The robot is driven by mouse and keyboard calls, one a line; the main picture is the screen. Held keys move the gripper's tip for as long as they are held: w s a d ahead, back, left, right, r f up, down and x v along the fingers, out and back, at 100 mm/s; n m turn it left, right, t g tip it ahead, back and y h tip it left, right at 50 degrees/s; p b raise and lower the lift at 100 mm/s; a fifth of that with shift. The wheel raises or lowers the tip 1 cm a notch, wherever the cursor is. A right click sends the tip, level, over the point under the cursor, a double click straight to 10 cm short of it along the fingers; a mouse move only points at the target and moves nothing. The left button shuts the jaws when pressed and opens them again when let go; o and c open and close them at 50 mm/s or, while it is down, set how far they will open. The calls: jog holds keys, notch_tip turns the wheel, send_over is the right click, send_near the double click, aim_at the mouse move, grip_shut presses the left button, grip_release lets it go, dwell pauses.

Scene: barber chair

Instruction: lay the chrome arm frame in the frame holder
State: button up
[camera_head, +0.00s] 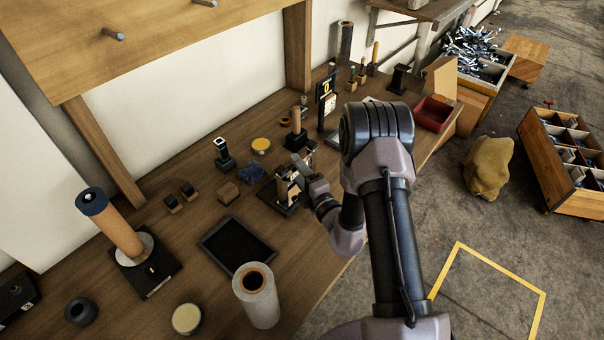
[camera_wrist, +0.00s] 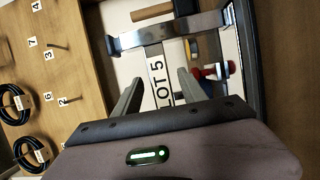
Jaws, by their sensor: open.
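In the wrist view, a shiny chrome bar with bent ends, which looks like the chrome arm frame (camera_wrist: 172,30), lies across the picture just beyond my fingertips. My gripper (camera_wrist: 160,76) is open, its two fingers apart and empty, pointing toward the bar without visibly closing around it. In the head view my gripper (camera_head: 302,170) is low over the bench, beside a dark stand (camera_head: 283,197); my arm partly hides this spot. A black-rimmed tray (camera_head: 237,246) lies flat nearer the front. I cannot tell which item is the frame holder.
A wooden roller on a black base (camera_head: 150,276) and a pale cylinder (camera_head: 258,300) stand on the bench (camera_head: 200,285). A red bin (camera_head: 433,114) is at the bench's far end. Shelving overhangs the back.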

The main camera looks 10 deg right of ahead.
jog(key=v, duration=1.7)
jog(key=shift+p, duration=0.4)
jog(key=shift+s+d, duration=0.1)
jog(key=shift+d, duration=0.05)
